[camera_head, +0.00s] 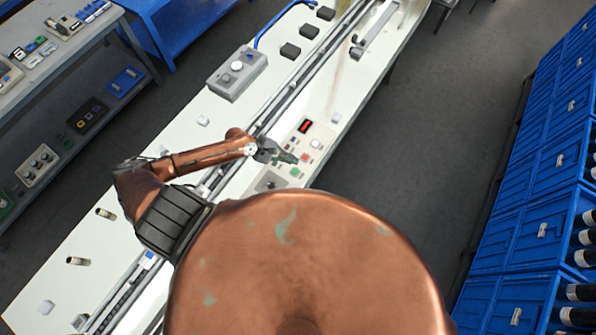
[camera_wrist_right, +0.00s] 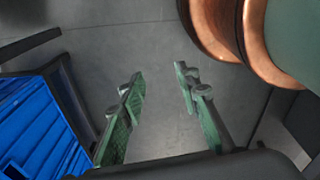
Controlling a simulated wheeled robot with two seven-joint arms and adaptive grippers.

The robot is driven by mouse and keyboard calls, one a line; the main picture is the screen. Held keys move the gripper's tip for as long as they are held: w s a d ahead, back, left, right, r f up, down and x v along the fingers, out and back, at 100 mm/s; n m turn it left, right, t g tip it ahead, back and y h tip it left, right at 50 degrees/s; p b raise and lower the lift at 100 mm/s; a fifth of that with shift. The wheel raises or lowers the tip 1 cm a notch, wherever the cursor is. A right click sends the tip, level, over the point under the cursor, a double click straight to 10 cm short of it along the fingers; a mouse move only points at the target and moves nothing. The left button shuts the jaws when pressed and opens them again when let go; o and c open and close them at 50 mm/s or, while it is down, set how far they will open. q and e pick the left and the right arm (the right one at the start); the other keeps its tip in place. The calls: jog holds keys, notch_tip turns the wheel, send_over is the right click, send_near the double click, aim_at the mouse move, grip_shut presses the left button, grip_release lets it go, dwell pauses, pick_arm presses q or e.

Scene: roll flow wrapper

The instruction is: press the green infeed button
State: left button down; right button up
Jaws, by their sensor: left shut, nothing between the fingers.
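A small control panel (camera_head: 318,140) lies on the white machine top, with a red display, a red button (camera_head: 305,158) and a green button (camera_head: 295,172) at its near end. My left gripper (camera_head: 292,158) is shut and empty, its tips just above the green button in the picture. I cannot tell whether the tips touch it. My right gripper (camera_wrist_right: 163,100) is open in the right wrist view, with nothing between its fingers and grey floor beyond. My right gripper is not in the head view.
A grey box with a round knob (camera_head: 237,72) sits farther up the white machine (camera_head: 185,135). Long rails run along the machine. Blue drawer cabinets (camera_head: 540,180) stand at the right across clear grey floor (camera_head: 430,140). A workbench (camera_head: 70,50) with devices stands at the left.

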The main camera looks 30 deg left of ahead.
jog(key=o, duration=0.3)
jog(key=shift+w, duration=0.95)
jog(key=shift+o, duration=0.2)
jog(key=shift+w, duration=0.2)
pick_arm(q)
jog(key=b, duration=0.8)
send_over(293, 172)
notch_tip(293, 172, down, 8)
jog(key=shift+r, duration=0.1)
jog(key=shift+w+f, duration=0.1)
jog(key=shift+f, duration=0.4)
pick_arm(e)
notch_tip(293, 172, down, 8)
jog(key=s, duration=0.1)
pick_arm(q)
jog(key=shift+f, duration=0.15)
pick_arm(e)
jog(key=shift+s, duration=0.1)
pick_arm(q)
jog(key=shift+f, duration=0.25)
